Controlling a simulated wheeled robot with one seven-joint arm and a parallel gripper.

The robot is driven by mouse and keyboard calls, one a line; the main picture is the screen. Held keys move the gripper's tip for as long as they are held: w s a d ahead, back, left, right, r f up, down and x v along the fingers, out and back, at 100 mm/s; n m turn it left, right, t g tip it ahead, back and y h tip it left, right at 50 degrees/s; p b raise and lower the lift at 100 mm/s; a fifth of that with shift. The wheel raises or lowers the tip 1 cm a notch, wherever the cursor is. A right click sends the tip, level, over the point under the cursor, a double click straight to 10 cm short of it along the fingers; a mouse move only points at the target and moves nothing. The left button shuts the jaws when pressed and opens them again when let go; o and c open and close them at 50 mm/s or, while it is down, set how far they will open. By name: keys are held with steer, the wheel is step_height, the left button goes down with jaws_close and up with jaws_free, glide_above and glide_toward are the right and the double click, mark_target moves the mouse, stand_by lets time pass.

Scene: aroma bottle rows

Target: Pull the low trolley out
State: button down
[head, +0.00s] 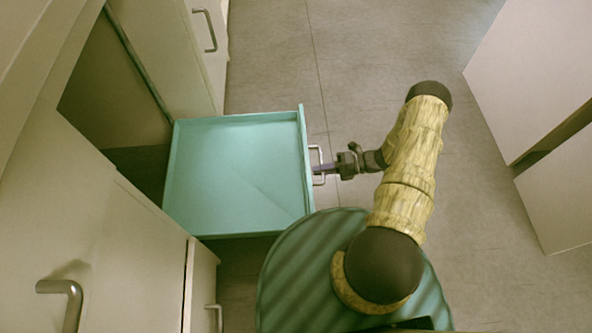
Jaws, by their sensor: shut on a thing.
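The low trolley (235,175) is a shallow, empty teal tray with low walls. It stands partly out of a dark opening between pale cabinets, at the left middle of the head view. A pale bar handle (320,165) is on its right-hand front wall. My gripper (328,169) is at this handle and shut on it, reaching in from the right. The fingertips are small and partly hidden against the handle. The trolley's far left end lies at the cabinet opening, and its underside is hidden.
Pale cabinets with bar handles (205,30) (62,290) stand behind and in front of the opening on the left. Large pale blocks (530,70) (560,190) stand at the right. Grey tiled floor (300,60) is clear between them.

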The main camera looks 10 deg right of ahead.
steer(key=shift+f+v, duration=0.15)
steer(key=shift+v, duration=0.7)
steer(key=shift+f+v, duration=0.2)
steer(key=shift+v, duration=0.6)
steer(key=shift+d, duration=0.1)
steer(key=c, duration=1.6)
jaws_free()
steer(key=shift+o, duration=0.2)
steer(key=p+v, duration=0.3)
steer(key=v, duration=1.4)
steer(key=shift+d+p, duration=0.15)
steer(key=shift+p, duration=0.2)
steer(key=shift+w+r, duration=0.1)
steer(key=shift+w, duration=0.05)
